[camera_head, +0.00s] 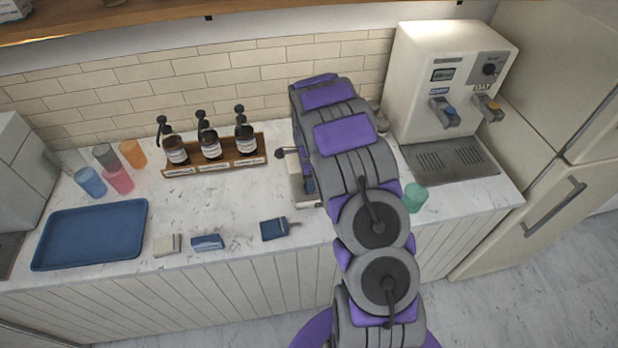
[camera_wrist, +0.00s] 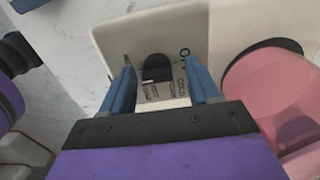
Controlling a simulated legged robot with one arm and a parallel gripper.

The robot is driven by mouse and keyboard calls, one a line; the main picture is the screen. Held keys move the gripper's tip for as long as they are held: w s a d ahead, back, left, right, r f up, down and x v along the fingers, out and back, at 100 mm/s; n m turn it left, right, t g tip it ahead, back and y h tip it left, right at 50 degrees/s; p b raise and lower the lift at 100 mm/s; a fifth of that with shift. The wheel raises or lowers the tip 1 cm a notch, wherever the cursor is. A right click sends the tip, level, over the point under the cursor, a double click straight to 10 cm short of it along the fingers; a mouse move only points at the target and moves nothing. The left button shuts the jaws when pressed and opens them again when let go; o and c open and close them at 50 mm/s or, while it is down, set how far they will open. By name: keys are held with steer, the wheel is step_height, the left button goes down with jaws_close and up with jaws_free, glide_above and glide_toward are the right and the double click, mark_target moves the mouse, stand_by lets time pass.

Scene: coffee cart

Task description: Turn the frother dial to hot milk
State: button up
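The frother's pale panel (camera_wrist: 222,35) fills the middle of the wrist view. A dark rounded dial (camera_wrist: 157,66) sits on it, with small lettering around it; "COLD" is partly readable at its lower right. My gripper (camera_wrist: 158,75) is open, its two blue fingers on either side of the dial with gaps showing. Nothing is held. In the head view my arm covers most of the frother (camera_head: 298,190); only a pale edge and a dark knob-like part show at its left. The dial is hidden there.
A pink translucent vessel (camera_wrist: 275,90) with a dark top stands close right of my gripper. In the head view, a green cup (camera_head: 414,197) stands right of my arm, before a dispenser (camera_head: 420,75). A bottle rack (camera_head: 213,167) and blue tray (camera_head: 90,234) are left.

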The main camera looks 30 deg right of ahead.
step_height(320, 180, up, 17)
steer(key=shift+r+p, duration=0.15)
steer(key=shift+p, duration=0.25)
stand_by(0.4)
stand_by(0.3)
steer(key=s+a+r+n+b, duration=0.1)
steer(key=s+a+r+n, duration=0.1)
steer(key=s+a+n, duration=0.35)
steer(key=s+a+r+n+g+b, duration=0.1)
steer(key=s+a+r+n, duration=0.1)
steer(key=s, duration=0.6)
steer(key=s+a+r+n+b, duration=0.2)
steer(key=s+a+r+n, duration=0.1)
steer(key=s, duration=0.4)
steer(key=s+a+f+n+b, duration=0.1)
steer(key=s+n, duration=0.4)
steer(key=s, duration=0.5)
steer(key=s+a+f+n+b, duration=0.1)
steer(key=s+a+f+n, duration=0.1)
steer(key=s+a+n, duration=0.3)
steer(key=s+n, duration=0.1)
steer(key=s, duration=0.3)
steer(key=shift+s+f+g, duration=0.35)
steer(key=shift+g, duration=0.05)
